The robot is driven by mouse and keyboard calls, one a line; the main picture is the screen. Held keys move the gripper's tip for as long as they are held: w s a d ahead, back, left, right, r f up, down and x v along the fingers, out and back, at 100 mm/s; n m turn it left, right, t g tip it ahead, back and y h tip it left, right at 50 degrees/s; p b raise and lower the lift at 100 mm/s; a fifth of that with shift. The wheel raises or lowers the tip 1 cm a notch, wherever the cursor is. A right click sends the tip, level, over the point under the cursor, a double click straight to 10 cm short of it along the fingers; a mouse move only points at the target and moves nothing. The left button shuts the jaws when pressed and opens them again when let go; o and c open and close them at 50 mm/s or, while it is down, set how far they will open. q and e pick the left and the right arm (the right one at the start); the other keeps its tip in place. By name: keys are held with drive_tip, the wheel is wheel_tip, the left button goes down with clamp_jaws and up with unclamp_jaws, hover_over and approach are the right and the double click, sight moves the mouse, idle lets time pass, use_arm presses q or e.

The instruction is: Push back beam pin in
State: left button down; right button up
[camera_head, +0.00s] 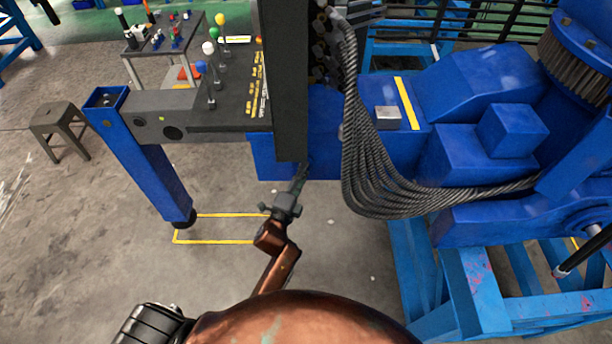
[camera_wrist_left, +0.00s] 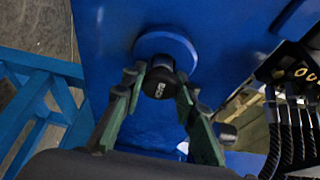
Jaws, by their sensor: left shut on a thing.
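The back beam pin (camera_wrist_left: 158,84) shows in the left wrist view as a black round end with pale lettering. It sticks out of a round blue collar (camera_wrist_left: 168,50) on a blue beam face. My left gripper (camera_wrist_left: 162,92) has its two green-grey fingers on either side of the pin's end, shut on it. In the head view my left gripper (camera_head: 298,176) reaches up to the lower part of the blue beam (camera_head: 325,130), by the dark column; the pin cannot be made out there. How deep the pin sits cannot be told. My right gripper is in neither view.
A thick bundle of grey cables (camera_head: 360,170) hangs close to the right of my left gripper. A dark upright column (camera_head: 284,80) stands beside it. A blue outrigger leg (camera_head: 150,165) is at left, and a light-blue stand (camera_head: 480,290) at lower right.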

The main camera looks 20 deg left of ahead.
use_arm(q)
drive_tip(key=c, duration=1.5)
unclamp_jaws()
drive_tip(key=shift+w, duration=0.15)
drive_tip(key=s, duration=1.2)
drive_tip(key=shift+a, duration=0.2)
